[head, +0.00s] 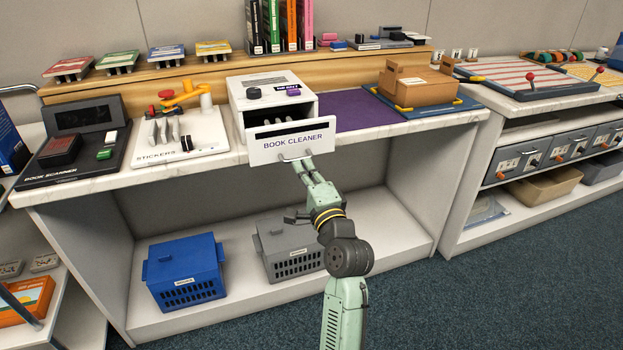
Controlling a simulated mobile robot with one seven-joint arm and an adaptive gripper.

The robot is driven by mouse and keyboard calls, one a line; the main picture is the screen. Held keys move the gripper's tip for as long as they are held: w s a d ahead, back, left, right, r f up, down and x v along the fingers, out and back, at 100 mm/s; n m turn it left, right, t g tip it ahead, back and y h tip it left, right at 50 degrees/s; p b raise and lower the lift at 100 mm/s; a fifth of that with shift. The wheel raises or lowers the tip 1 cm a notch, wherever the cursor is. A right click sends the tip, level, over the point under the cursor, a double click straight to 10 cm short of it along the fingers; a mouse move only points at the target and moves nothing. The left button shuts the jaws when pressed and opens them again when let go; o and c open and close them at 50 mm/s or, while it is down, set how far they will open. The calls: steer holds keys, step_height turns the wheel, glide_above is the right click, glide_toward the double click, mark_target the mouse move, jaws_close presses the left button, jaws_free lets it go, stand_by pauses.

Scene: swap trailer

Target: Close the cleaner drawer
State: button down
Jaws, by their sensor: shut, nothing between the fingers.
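The white book cleaner (270,87) stands on the marble-look counter, with a dark knob and a purple button on top. Its drawer (265,150), labelled "BOOK CLEANER", is pulled out toward me. Dark slots show inside the gap behind the drawer front. A handle runs along the lower part of the front. My gripper (296,161) is shut at this handle, just below the label. I cannot tell whether the fingertips touch the handle or the drawer front.
Left of the cleaner stand a sticker machine (181,143) and a book scanner (72,150). To the right are a purple mat (365,111) and a cardboard box (413,87). Blue (185,272) and grey (290,250) crates sit on the shelf below. Carpet lies in front.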

mark_target(286, 138)
steer(key=shift+w+a, duration=0.15)
steer(key=shift+w, duration=0.2)
steer(key=shift+w, duration=0.1)
steer(key=x, duration=0.3)
steer(key=f+x, duration=0.1)
steer(key=x, duration=0.3)
steer(key=f+p+x, duration=0.1)
steer(key=x, duration=0.3)
steer(key=shift+w, duration=0.25)
steer(key=shift+r, duration=0.25)
